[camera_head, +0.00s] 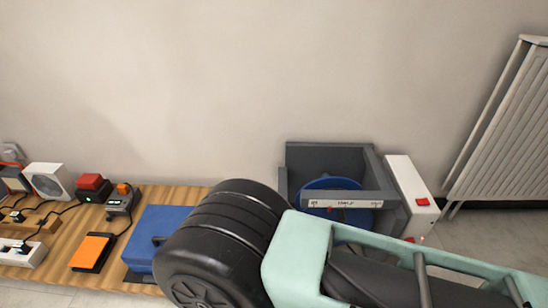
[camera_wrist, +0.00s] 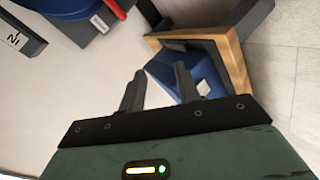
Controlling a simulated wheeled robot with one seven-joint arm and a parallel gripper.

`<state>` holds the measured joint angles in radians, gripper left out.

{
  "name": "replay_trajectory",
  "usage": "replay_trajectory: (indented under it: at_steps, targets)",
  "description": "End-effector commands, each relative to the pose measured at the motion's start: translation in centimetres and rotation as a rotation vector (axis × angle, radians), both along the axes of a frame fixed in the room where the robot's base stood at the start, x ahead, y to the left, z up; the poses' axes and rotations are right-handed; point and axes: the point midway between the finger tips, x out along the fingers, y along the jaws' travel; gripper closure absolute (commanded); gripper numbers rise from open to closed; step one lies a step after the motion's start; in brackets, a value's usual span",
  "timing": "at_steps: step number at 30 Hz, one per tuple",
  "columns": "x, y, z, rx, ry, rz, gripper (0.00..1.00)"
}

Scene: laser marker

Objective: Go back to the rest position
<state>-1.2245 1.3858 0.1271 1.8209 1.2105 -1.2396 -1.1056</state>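My gripper (camera_wrist: 160,69) shows in the wrist view with its two dark fingers apart and nothing between them. It is not seen in the head view, where my mint and black arm covers the lower middle and right. Past the fingertips in the wrist view are a blue block (camera_wrist: 207,72) and the wooden table edge (camera_wrist: 236,66). The same blue block (camera_head: 158,232) stands on the table in the head view.
A grey frame (camera_head: 325,157) with a blue round part (camera_head: 333,185) stands right of the table, beside a white box with a red button (camera_head: 402,172). The wooden table (camera_head: 60,255) carries an orange-topped device (camera_head: 92,251) and a white fan-like box (camera_head: 48,181). A radiator (camera_head: 505,130) is at right.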

Motion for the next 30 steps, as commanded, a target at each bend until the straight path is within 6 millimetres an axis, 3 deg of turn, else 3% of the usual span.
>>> replay_trajectory:
  at_steps: [1,7,11,14,20,24,30]
  targets:
    - [0.9,1.2,2.3,0.084,0.077,-0.012,0.67]
    - [2.2,4.5,9.6,0.360,0.386,-0.023,0.67]
    - [2.1,4.9,15.2,0.484,0.570,-0.023,0.67]
    - [1.5,4.1,19.7,0.546,0.698,-0.024,0.67]
    - [-1.0,-0.4,27.9,0.576,0.913,-0.048,0.67]
    - [-3.5,-5.6,32.3,0.527,1.018,-0.101,0.67]
    - [-6.7,-12.9,35.9,0.421,1.088,-0.219,0.67]
